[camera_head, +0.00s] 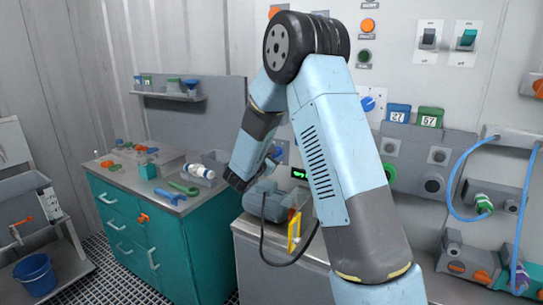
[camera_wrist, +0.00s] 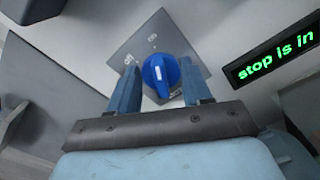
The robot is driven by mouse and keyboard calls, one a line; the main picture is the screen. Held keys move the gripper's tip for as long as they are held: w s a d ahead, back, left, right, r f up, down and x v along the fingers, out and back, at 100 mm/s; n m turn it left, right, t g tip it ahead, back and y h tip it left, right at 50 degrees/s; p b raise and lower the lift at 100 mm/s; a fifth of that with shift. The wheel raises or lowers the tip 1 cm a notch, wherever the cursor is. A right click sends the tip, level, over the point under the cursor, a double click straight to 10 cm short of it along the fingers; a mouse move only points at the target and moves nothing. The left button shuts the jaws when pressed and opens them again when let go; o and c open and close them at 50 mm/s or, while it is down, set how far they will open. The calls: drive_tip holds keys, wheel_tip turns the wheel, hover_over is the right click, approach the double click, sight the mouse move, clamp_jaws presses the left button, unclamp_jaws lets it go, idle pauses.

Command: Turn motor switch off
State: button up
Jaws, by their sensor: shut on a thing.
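The motor switch appears to be a round blue knob (camera_wrist: 160,72) on a square grey plate (camera_wrist: 138,40), centred in the wrist view. The knob's ridge runs roughly up and down between the fingers. A black display (camera_wrist: 275,50) to the right of the plate shows green text, "stop is in". In the head view my arm largely hides my gripper and the switch; green display text (camera_head: 299,174) shows beside the arm.
A grey machine with a motor (camera_head: 265,200) and yellow frame (camera_head: 294,232) stands below my arm. A teal cabinet (camera_head: 125,228) with loose tools is left. Another blue knob (camera_head: 367,104), rocker switches (camera_head: 428,40) and blue hoses (camera_head: 460,180) are on the right wall.

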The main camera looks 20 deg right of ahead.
drive_tip(key=shift+c, duration=1.4)
drive_tip(key=shift+a, duration=0.15)
drive_tip(key=shift+n, duration=0.3)
drive_tip(key=n, duration=1.1)
drive_tip(key=shift+w+a+r, duration=0.1)
drive_tip(key=shift+w+a, duration=0.05)
drive_tip(key=shift+w, duration=0.15)
drive_tip(key=shift+n, duration=0.3)
drive_tip(key=o, duration=1)
